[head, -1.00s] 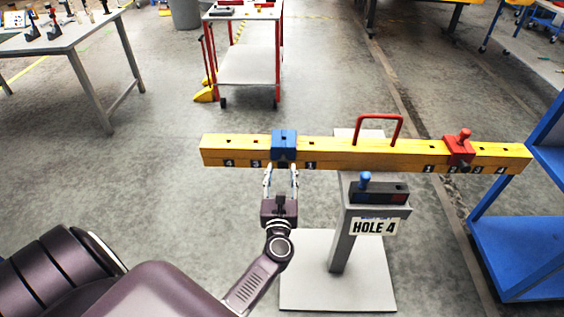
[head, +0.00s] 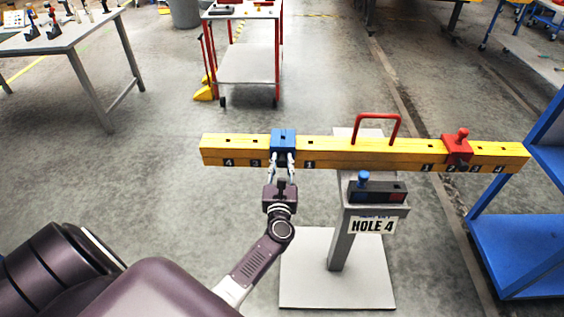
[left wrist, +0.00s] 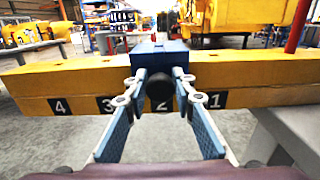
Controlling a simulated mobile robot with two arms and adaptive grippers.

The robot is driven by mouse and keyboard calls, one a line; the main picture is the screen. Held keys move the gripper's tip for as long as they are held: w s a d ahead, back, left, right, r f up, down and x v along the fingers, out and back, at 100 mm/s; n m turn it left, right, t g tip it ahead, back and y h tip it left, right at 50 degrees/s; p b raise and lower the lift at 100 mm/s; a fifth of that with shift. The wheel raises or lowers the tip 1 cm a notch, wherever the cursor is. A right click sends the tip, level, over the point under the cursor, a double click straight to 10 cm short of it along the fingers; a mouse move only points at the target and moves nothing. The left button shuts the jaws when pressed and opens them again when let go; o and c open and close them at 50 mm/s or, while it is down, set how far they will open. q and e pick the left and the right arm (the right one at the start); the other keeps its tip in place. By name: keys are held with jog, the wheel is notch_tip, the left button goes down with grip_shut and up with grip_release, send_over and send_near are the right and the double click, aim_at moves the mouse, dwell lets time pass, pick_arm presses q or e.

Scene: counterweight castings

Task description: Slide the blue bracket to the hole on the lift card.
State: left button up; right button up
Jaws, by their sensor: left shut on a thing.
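The blue bracket (head: 283,138) sits around the left half of the yellow beam (head: 225,145), between labels 3 and 1, at about label 2. In the left wrist view the bracket (left wrist: 158,57) partly covers label 2, and its black knob (left wrist: 159,87) faces me. My left gripper (head: 283,159) is shut on the bracket from the front, with its fingers on either side of the knob. The lift card (head: 373,226) on the stand reads HOLE 4. My right gripper is not in view.
A red bracket (head: 457,150) sits on the beam's right half, and a red handle (head: 377,117) rises from its middle. A grey post (head: 343,240) on a pale base carries the beam. A blue rack (head: 520,245) stands close to the right end.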

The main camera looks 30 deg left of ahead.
pick_arm(q)
jog(key=shift+a, duration=0.1)
grip_shut()
jog(key=shift+s+a, duration=0.2)
jog(key=s+a+b, duration=0.1)
jog(key=s+a, duration=0.2)
jog(key=a, duration=0.2)
jog(key=s+a+b, duration=0.1)
jog(key=s+a, duration=0.2)
jog(key=a, duration=0.2)
jog(key=s+a+b, duration=0.1)
jog(key=s+a, duration=0.2)
jog(key=a, duration=0.2)
jog(key=shift+s, duration=0.1)
jog(key=shift+d, duration=0.1)
jog(key=o, duration=1)
grip_release()
jog(key=shift+o, duration=0.2)
